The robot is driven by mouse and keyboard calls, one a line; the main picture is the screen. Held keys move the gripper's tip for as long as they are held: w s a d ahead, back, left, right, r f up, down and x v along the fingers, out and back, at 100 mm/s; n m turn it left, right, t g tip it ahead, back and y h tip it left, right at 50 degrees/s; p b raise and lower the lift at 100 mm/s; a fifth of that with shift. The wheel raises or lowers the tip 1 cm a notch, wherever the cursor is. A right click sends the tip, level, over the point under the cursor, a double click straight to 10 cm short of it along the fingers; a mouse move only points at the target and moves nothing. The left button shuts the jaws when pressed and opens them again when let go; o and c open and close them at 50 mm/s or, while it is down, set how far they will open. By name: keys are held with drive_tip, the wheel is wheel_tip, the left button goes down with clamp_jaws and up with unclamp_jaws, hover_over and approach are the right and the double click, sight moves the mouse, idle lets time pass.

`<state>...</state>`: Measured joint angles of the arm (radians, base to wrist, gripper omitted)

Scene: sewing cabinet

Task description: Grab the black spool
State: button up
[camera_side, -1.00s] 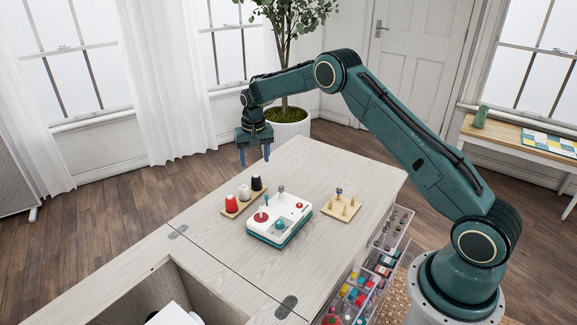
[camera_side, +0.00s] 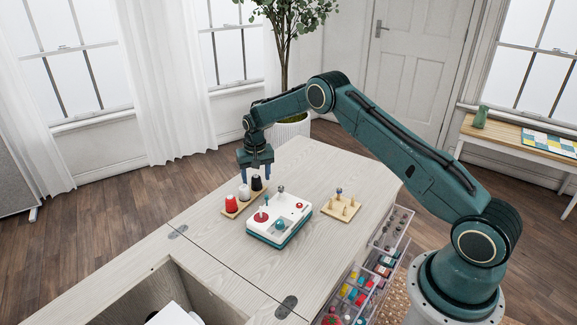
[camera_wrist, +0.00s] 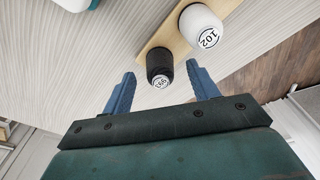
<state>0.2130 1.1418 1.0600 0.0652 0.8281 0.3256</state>
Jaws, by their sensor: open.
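The black spool (camera_side: 257,183) stands upright at the far end of a wooden holder (camera_side: 232,213), beside a white spool (camera_side: 244,192) and a red spool (camera_side: 232,204). In the wrist view the black spool (camera_wrist: 159,68) shows its round labelled top, with the white spool (camera_wrist: 202,28) next to it. My gripper (camera_side: 257,176) is open and low at the holder's black-spool end. In the wrist view my gripper's blue fingers (camera_wrist: 160,76) lie on either side of the black spool, with gaps visible. I cannot tell how far down they reach.
A white and teal device (camera_side: 280,219) with a red disc stands right of the holder. A wooden peg board (camera_side: 341,206) stands farther right. An open drawer of thread (camera_side: 370,280) is at the cabinet's side. The cabinet top is clear behind the device.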

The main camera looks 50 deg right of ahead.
drive_tip(key=shift+w+d+f, duration=0.1)
drive_tip(key=shift+f, duration=0.75)
drive_tip(key=c, duration=1)
